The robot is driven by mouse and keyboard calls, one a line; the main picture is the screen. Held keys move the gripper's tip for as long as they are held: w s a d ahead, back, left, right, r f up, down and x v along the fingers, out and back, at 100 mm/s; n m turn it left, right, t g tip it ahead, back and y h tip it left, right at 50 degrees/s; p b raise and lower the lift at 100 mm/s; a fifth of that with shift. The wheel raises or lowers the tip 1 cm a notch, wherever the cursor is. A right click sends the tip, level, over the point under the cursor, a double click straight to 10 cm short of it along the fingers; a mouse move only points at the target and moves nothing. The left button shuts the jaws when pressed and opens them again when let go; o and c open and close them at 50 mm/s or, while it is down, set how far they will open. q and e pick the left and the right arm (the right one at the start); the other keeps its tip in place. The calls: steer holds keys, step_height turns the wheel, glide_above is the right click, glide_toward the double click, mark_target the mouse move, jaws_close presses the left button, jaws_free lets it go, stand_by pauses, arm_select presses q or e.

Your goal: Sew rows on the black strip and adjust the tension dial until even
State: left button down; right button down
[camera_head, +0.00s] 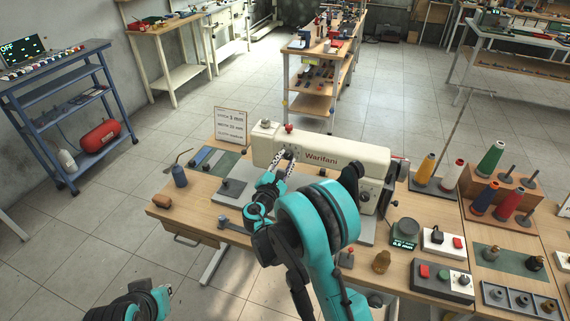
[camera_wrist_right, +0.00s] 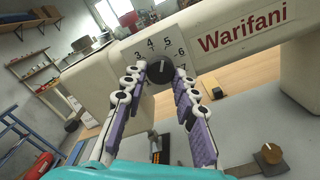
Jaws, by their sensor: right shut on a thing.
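The cream Warifani sewing machine (camera_head: 330,158) stands on a wooden table. Its black tension dial (camera_wrist_right: 160,70) has numbers around it, 3 to 7 readable in the right wrist view. My right gripper (camera_wrist_right: 161,69) is shut on the dial, one fingertip on each side; in the head view the gripper (camera_head: 279,160) meets the front of the machine's left end. In the wrist view a dark strip-like piece (camera_wrist_right: 160,151) shows low between the fingers; I cannot tell if it is the black strip. Stitch rows are not readable.
A printed sign (camera_head: 231,124) stands behind the machine's left end. The table's front left is mostly clear.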

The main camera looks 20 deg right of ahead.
steer(key=shift+m, duration=0.6)
steer(key=c, duration=1.2)
jaws_free()
steer(key=v, duration=1.2)
